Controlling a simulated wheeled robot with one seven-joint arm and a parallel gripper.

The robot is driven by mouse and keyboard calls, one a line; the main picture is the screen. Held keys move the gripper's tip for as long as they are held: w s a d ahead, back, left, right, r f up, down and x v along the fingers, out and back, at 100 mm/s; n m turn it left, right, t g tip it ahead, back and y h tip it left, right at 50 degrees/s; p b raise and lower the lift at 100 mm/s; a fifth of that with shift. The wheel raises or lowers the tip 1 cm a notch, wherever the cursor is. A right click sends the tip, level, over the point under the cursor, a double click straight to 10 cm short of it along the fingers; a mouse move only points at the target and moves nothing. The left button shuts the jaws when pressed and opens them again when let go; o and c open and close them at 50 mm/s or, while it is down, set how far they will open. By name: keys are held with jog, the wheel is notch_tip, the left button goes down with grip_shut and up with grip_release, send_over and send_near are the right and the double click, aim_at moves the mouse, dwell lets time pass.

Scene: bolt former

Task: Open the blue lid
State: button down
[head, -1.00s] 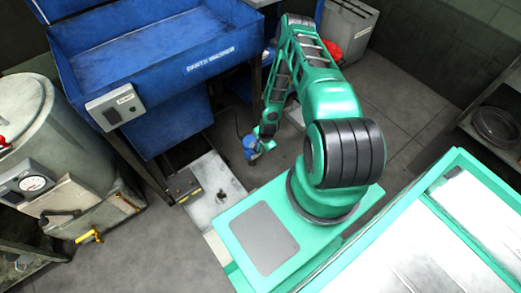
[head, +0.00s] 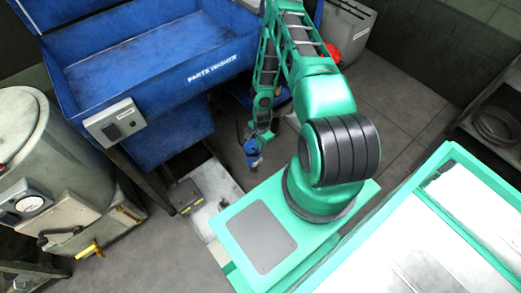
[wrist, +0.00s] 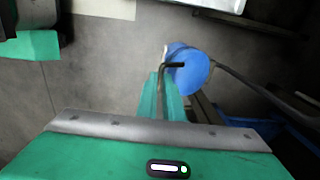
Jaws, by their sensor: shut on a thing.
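A small blue round piece (wrist: 187,70) is just beyond my fingertips in the wrist view, with a pale edge on its left. It also shows at the arm's end in the head view (head: 252,146). My gripper (wrist: 163,92) is shut on a thin bent metal rod (wrist: 173,66), whose hooked end crosses in front of the blue piece. I cannot tell whether rod and blue piece are joined. A larger blue parts washer (head: 155,62) stands at the back left; its basin is open on top. I cannot tell which blue part is the lid.
A dark cable or wire (wrist: 255,88) runs right from the blue piece. A pale floor plate (head: 213,190) lies below the washer. A grey tank with a gauge (head: 70,150) stands at the left. Grey floor (head: 385,100) is clear on the right.

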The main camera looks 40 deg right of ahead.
aim_at(254, 145)
jog(key=w, duration=0.1)
jog(key=w+r, duration=0.1)
jog(key=w, duration=0.1)
jog(key=w+r, duration=0.1)
jog(key=w, duration=0.1)
jog(key=shift+w+a+r, duration=0.1)
jog(key=shift+a+r, duration=0.15)
jog(key=c, duration=1.9)
grip_release()
jog(key=shift+d, duration=0.1)
jog(key=shift+s, duration=0.2)
notch_tip(254, 145, up, 11)
jog(key=shift+s+f, duration=0.2)
jog(key=shift+s, duration=0.1)
